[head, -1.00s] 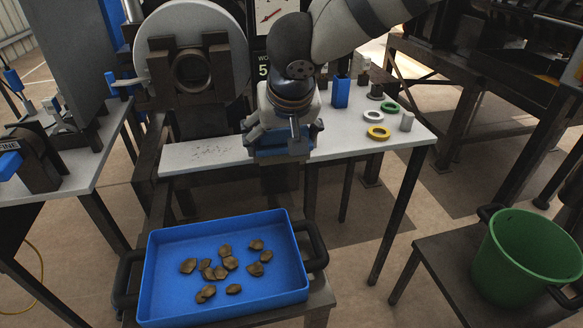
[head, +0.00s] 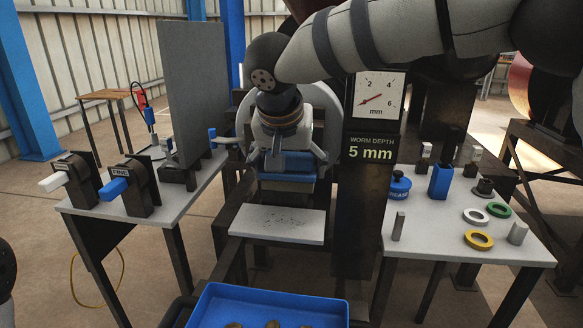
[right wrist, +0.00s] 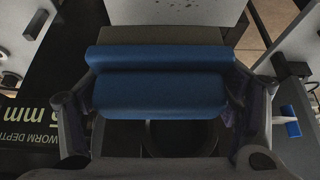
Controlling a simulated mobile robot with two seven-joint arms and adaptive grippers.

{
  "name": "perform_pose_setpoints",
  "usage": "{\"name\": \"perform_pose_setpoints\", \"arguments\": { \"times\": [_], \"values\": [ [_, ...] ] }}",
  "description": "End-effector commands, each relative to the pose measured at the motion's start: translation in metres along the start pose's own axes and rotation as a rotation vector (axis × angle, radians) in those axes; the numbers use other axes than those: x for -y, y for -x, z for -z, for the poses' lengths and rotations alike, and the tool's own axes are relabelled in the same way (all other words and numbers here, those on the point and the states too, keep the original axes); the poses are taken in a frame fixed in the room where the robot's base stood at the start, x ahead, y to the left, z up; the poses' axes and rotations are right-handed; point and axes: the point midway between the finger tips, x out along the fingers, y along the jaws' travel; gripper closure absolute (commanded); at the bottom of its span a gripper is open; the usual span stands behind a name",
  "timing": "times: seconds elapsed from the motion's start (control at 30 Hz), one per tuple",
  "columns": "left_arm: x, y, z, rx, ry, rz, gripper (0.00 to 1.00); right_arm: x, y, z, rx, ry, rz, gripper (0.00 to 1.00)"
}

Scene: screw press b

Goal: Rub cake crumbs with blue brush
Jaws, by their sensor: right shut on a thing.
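My right gripper (head: 288,165) reaches in from the upper right of the head view and points down. It is shut on the blue brush (head: 290,162), in front of the round press face. In the right wrist view the brush (right wrist: 160,80) lies crosswise between the two fingers, showing two rounded blue parts; its underside is hidden. Dark cake crumbs (head: 280,222) lie scattered on a pale plate (head: 245,231), below and nearer than the brush in the head view. The brush looks apart from the plate. My left gripper is not in view.
A blue tray (head: 215,310) with brown pieces is cut off below. A dark "WORM DEPTH 5 mm" column (head: 372,135) stands to the right. The right table (head: 430,242) holds rings, a blue container (head: 440,181) and small blocks. The left table (head: 190,205) holds levers and a grey panel.

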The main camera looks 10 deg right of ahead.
Motion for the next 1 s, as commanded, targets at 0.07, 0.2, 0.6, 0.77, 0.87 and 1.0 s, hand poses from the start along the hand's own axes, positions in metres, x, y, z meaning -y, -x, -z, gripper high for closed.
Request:
{"name": "perform_pose_setpoints", "arguments": {
  "times": [0.07, 0.2, 0.6, 0.77, 0.87, 1.0],
  "values": [
    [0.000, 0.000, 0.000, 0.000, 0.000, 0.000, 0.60, 0.000, -0.002, -0.002, 0.003, -0.001, 0.001, 0.49],
    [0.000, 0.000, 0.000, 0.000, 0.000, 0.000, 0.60, -0.001, -0.020, -0.013, 0.006, 0.000, 0.000, 0.49],
    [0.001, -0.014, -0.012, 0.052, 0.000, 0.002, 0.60, 0.022, -0.066, -0.039, 0.011, 0.001, 0.000, 0.49],
    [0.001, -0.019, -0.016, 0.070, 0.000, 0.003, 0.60, 0.037, -0.064, -0.037, 0.007, 0.001, 0.000, 0.49],
    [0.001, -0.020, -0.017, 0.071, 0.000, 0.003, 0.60, 0.040, -0.061, -0.036, 0.004, 0.000, 0.001, 0.49],
    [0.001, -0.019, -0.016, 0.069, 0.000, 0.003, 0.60, 0.041, -0.059, -0.035, 0.002, -0.001, 0.002, 0.49]
  ]
}}
